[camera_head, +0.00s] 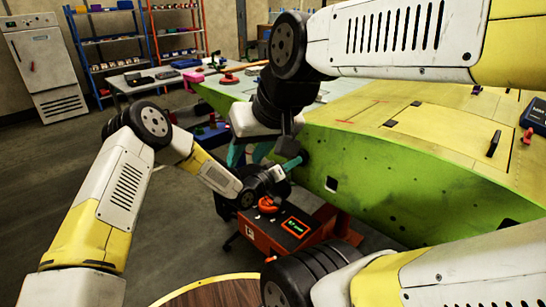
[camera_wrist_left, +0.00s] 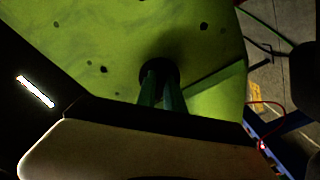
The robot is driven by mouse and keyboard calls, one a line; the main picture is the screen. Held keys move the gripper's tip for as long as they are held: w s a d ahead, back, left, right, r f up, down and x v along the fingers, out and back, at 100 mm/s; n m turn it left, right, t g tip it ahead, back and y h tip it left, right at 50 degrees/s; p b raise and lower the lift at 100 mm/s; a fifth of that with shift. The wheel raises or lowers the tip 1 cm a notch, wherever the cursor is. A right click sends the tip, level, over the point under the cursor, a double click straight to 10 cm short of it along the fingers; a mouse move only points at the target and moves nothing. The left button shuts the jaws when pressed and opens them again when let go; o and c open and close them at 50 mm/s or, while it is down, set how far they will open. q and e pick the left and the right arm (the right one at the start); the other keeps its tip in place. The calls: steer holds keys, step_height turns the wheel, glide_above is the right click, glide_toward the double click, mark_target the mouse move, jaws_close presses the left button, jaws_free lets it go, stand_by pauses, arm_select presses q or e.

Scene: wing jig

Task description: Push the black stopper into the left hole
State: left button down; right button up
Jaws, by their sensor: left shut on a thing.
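My left gripper (camera_head: 298,160) reaches in from the left, with its teal fingers against the side of the green wing panel (camera_head: 385,185). In the left wrist view its fingers (camera_wrist_left: 160,88) are shut on the round black stopper (camera_wrist_left: 158,67), which is against the green panel. The stopper shows small and dark in the head view (camera_head: 304,156). Whether it sits inside a hole is hidden.
A red cart (camera_head: 270,235) with a lit display stands below my left gripper. A round wooden table top (camera_head: 215,292) is at the front. A dark clamp and a blue device (camera_head: 535,115) are on the wing's yellow top. Shelves (camera_head: 110,40) stand behind.

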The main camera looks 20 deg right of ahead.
arm_select(q)
steer(key=shift+x, duration=1.05)
steer(key=c, duration=1.4)
jaws_free()
steer(key=shift+o, duration=0.2)
steer(key=shift+a, duration=0.15)
steer(key=v, duration=0.7)
steer(key=shift+a, duration=0.3)
